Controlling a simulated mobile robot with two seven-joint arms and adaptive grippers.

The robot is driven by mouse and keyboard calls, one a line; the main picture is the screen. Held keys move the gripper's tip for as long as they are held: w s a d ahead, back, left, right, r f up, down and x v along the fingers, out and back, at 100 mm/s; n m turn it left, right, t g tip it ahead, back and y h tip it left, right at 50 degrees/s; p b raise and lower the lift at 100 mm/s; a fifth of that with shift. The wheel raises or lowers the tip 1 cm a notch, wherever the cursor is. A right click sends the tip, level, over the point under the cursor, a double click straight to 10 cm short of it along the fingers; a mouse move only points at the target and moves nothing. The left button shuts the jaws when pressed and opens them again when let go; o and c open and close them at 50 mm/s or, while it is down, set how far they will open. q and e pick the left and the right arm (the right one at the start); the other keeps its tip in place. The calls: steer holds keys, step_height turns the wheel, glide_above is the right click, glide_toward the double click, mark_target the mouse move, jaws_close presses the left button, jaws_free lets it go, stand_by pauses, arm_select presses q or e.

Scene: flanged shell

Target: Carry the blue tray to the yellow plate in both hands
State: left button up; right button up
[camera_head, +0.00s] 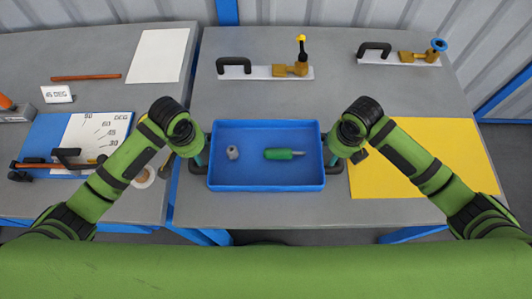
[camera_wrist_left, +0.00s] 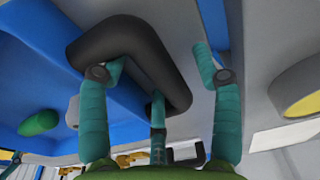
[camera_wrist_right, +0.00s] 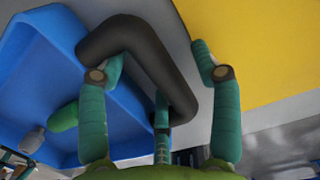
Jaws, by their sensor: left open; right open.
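The blue tray (camera_head: 265,178) stands on the grey table in front of me, with a grey fitting (camera_head: 232,153) and a green-handled tool (camera_head: 284,154) inside. It has a black handle on each side. My left gripper (camera_head: 196,165) is open at the tray's left handle; in the left wrist view its teal fingers stand either side of the black handle (camera_wrist_left: 135,55). My right gripper (camera_head: 334,163) is open at the right handle; in the right wrist view its fingers stand either side of the black handle (camera_wrist_right: 140,55). The yellow plate (camera_head: 420,150) lies right of the tray.
Two white bases with black handles and brass fittings (camera_head: 291,70) (camera_head: 420,56) stand at the back. The left table holds a white sheet (camera_head: 158,55), a brown rod (camera_head: 86,77), an angle sheet (camera_head: 98,140) and a tape roll (camera_head: 145,178). The yellow plate carries nothing on its visible surface.

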arm_select(q)
jaws_close()
arm_select(e)
jaws_close()
arm_select(q)
steer(key=shift+r, duration=0.15)
arm_select(e)
steer(key=shift+r, duration=0.15)
